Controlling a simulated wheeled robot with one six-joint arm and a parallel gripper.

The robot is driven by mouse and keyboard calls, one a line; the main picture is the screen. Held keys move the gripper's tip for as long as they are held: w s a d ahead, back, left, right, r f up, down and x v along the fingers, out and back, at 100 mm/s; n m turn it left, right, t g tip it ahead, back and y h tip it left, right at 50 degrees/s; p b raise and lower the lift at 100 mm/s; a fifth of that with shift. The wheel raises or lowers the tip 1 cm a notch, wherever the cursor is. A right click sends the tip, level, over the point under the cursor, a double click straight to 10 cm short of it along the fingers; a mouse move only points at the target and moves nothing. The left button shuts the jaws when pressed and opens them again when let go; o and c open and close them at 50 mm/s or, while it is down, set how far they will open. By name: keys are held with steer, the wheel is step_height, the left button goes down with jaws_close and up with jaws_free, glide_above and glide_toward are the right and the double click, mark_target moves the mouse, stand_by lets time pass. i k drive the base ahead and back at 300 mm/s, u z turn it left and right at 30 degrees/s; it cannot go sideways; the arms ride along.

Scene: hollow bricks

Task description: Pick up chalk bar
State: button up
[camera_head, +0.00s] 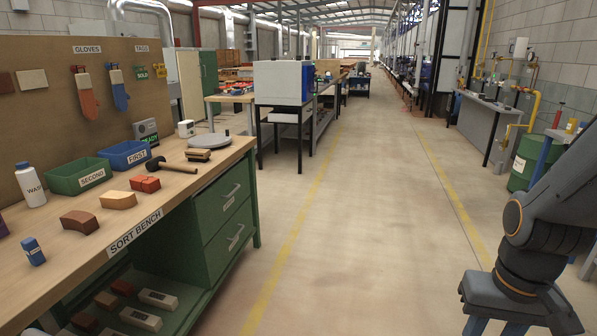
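I cannot pick out a chalk bar for certain. A small blue block with a pale band (33,251) stands at the front left of the sort bench (183,205). A brown curved brick (80,222), a tan brick (118,200) and a red ridged brick (145,184) lie right of it. On the shelf below, pale bars with dark inset tops (159,299) lie beside dark red blocks (122,287). My arm is folded at the right, away from the bench; my gripper is out of view.
Behind the bricks are a white bottle (30,186), a green bin marked SECOND (78,178) and a blue bin marked FIRST (125,155). A hammer (170,166) and a grey round plate (208,141) lie farther back. The aisle floor (355,220) is clear.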

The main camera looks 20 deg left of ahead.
mark_target(32, 248)
steer(key=u, duration=0.45)
steer(key=i, duration=1.3)
steer(key=u, duration=1.8)
steer(key=i, duration=0.85)
steer(key=u, duration=0.9)
steer(key=i, duration=0.25)
steer(key=u, duration=0.3)
